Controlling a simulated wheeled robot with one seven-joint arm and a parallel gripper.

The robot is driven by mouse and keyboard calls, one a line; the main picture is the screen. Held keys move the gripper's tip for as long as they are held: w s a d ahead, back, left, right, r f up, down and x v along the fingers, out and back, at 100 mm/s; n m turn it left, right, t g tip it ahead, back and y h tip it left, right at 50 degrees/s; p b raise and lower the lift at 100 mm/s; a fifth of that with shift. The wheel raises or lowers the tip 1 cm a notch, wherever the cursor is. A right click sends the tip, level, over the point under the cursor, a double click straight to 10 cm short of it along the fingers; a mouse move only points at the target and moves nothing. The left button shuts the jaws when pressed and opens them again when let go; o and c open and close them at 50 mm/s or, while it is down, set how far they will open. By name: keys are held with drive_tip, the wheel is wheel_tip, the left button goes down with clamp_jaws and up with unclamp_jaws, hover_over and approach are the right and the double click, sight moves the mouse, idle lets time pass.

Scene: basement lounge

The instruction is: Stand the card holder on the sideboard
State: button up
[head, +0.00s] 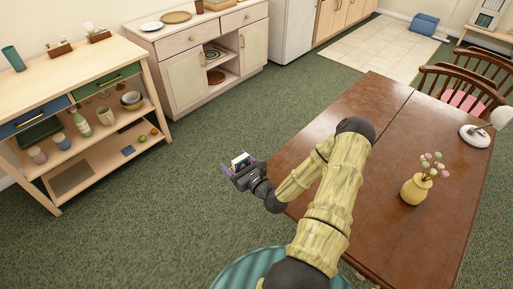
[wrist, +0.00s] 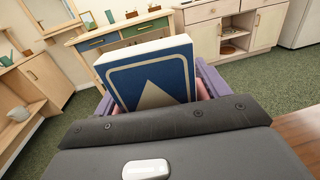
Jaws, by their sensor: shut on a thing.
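My gripper (head: 233,173) is shut on what looks like the card holder (head: 241,160), held over the carpet left of the brown table. In the wrist view the card holder (wrist: 150,77) shows a dark blue face with a pale border and pointed emblem, and a thick whitish top edge. It is slightly tilted in that view. Purple fingers (wrist: 160,95) flank it; its lower part is hidden behind my gripper body. A pale wooden unit with blue and green drawers (head: 82,72) stands at left, and a pale cabinet (head: 185,79) behind it. I cannot tell which is the sideboard.
The drawer unit's top bears a green cup (head: 13,58) and two small wooden holders (head: 60,48). Bare top lies in front of them. The brown table (head: 380,140) is at right; open carpet lies between.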

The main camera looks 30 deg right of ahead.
drive_tip(key=s+a+f+h+p, duration=0.1)
drive_tip(key=a+f, duration=0.1)
drive_tip(key=a, duration=0.4)
drive_tip(key=s+a+f+m+h+p, duration=0.1)
drive_tip(key=s+a+f+p, duration=0.1)
drive_tip(key=a, duration=0.4)
drive_tip(key=shift+s+f+m+h, duration=0.3)
drive_tip(key=shift+f+h, duration=0.1)
drive_tip(key=shift+f, duration=0.2)
drive_tip(key=shift+a, duration=0.15)
drive_tip(key=shift+w+a, duration=0.2)
drive_tip(key=shift+a, duration=0.2)
